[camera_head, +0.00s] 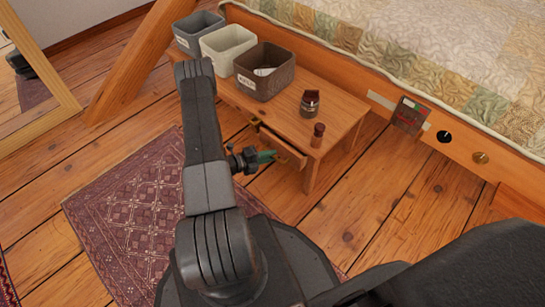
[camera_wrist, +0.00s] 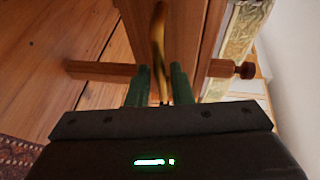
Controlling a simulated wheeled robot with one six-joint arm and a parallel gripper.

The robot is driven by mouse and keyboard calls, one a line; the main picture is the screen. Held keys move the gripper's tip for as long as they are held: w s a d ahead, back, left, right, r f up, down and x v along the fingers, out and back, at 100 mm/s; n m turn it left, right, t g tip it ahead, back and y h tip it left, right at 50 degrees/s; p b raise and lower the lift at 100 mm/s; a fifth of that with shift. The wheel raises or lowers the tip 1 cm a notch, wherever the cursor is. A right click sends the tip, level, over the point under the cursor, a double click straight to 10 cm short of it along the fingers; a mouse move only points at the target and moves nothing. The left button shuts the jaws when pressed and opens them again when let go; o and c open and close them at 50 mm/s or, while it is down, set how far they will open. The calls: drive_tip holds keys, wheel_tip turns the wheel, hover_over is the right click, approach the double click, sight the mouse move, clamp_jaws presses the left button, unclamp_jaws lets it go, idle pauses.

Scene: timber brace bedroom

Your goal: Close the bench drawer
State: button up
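The wooden bench (camera_head: 335,118) stands beside the bed, and its drawer (camera_head: 290,154) sticks out from the front, partly open. My gripper (camera_head: 267,155) is at the drawer's front, with green fingertips pointing toward it. In the wrist view my gripper (camera_wrist: 160,88) has its two green fingers apart. A curved brass handle (camera_wrist: 159,45) shows between and beyond them, on the wooden drawer front (camera_wrist: 182,35). I cannot tell whether the fingers touch the handle or the wood.
Grey, white and brown bins (camera_head: 265,75) stand on the bench top. A dark jar (camera_head: 309,104) and a small brown bottle (camera_head: 318,134) stand near its right end. A patterned rug (camera_head: 130,210) lies at the left. Wooden floor (camera_head: 350,215) is clear at the right.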

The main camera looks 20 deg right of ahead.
drive_tip(key=shift+d+f, duration=0.1)
drive_tip(key=shift+d, duration=0.7)
clamp_jaws()
